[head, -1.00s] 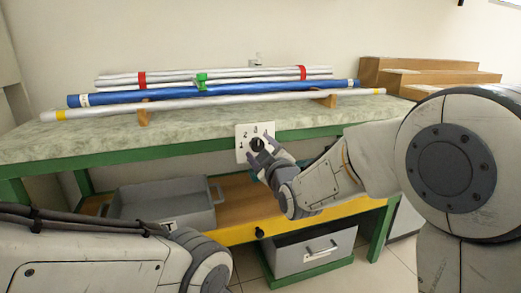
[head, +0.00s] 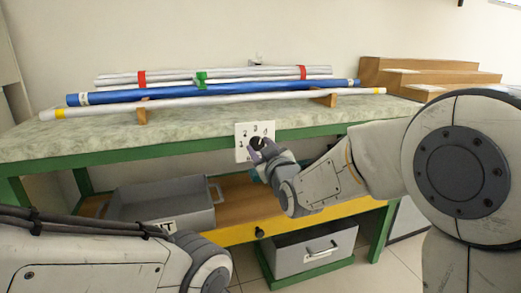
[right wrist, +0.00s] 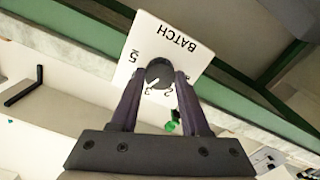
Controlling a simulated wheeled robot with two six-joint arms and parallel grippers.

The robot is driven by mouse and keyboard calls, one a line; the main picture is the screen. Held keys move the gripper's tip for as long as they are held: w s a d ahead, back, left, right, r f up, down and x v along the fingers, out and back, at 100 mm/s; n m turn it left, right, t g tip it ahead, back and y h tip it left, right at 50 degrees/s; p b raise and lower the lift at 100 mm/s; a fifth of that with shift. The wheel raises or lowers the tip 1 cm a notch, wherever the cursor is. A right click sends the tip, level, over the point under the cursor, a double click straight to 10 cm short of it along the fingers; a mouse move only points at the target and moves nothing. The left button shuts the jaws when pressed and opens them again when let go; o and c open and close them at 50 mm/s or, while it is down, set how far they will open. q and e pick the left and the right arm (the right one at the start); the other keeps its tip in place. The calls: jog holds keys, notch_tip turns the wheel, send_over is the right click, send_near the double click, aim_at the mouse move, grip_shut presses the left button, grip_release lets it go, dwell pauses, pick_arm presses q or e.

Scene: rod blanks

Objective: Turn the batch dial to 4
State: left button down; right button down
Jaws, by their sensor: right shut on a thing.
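The batch dial is a dark round knob (right wrist: 159,73) on a white plate (right wrist: 178,47) marked BATCH with numbers. It also shows in the head view, where the plate (head: 241,131) hangs at the bench's front edge and the knob (head: 257,143) is partly covered by my right gripper (head: 257,152). The two fingers of my right gripper (right wrist: 156,88) are shut on the knob, one on each side. In the right wrist view the knob's white pointer line points down-left, near the 3. The 4 is not clearly readable there. My left gripper is out of view.
Silver and blue rods (head: 215,92) lie on wooden supports on the green-framed bench (head: 100,138), above the dial. A grey bin (head: 160,204) sits on the lower shelf, and a grey drawer box (head: 312,252) stands below. Wooden steps (head: 430,76) stand at the back right.

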jog(key=shift+m+b, duration=0.3)
jog(key=shift+m, duration=1.8)
jog(key=shift+c, duration=1.9)
grip_release()
jog(key=shift+s, duration=0.1)
jog(key=p+v, duration=0.2)
jog(key=v, duration=0.8)
jog(key=shift+p, duration=0.3)
jog(key=shift+s+d, duration=0.1)
jog(key=shift+s, duration=0.05)
